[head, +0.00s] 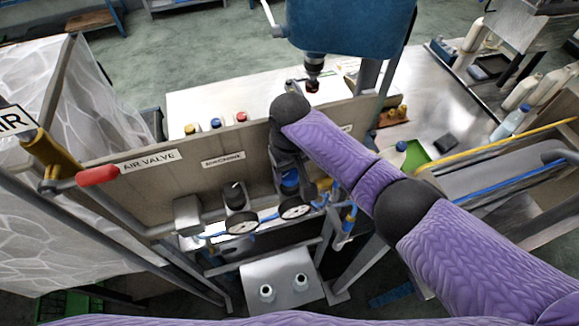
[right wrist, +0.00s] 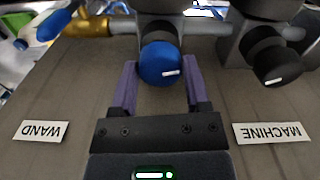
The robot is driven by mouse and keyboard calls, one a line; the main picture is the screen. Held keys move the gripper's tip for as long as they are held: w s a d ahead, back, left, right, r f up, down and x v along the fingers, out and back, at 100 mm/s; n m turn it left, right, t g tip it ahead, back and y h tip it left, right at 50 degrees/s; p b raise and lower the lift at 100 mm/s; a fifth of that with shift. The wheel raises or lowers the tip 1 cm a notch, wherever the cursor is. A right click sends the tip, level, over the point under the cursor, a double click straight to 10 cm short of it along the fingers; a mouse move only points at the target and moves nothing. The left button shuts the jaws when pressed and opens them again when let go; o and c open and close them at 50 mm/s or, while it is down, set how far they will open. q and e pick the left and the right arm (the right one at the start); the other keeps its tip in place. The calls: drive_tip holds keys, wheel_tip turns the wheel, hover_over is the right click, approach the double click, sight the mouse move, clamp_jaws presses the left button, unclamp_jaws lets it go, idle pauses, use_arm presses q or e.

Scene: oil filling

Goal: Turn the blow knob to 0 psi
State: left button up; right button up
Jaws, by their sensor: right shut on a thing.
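A blue knob (right wrist: 160,64) with a short white mark sits on a regulator on the panel. It also shows in the head view (head: 290,180), partly covered by my right gripper. My right gripper (right wrist: 160,72) has its two purple fingers on either side of the blue knob and is shut on it. A black knob (right wrist: 268,57), also with a white mark, stands to the right in the wrist view and shows in the head view (head: 234,193). Two round gauges (head: 241,222) (head: 295,207) sit below the knobs; their readings are too small to tell. My left gripper is not in view.
The panel (right wrist: 75,100) carries a WAND label (right wrist: 41,131) and a MACHINE label (right wrist: 273,133). A red-handled air valve (head: 97,176) is at the left. A blue drill machine (head: 350,25) stands behind the panel. Hoses and pipes run near the gauges.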

sight(290, 173)
drive_tip(key=n, duration=0.5)
drive_tip(key=shift+n, duration=0.7)
drive_tip(key=o, duration=1.3)
drive_tip(key=shift+r, duration=0.45)
wheel_tip(290, 173, up, 9)
drive_tip(key=shift+r+b, duration=0.1)
drive_tip(key=shift+b, duration=0.6)
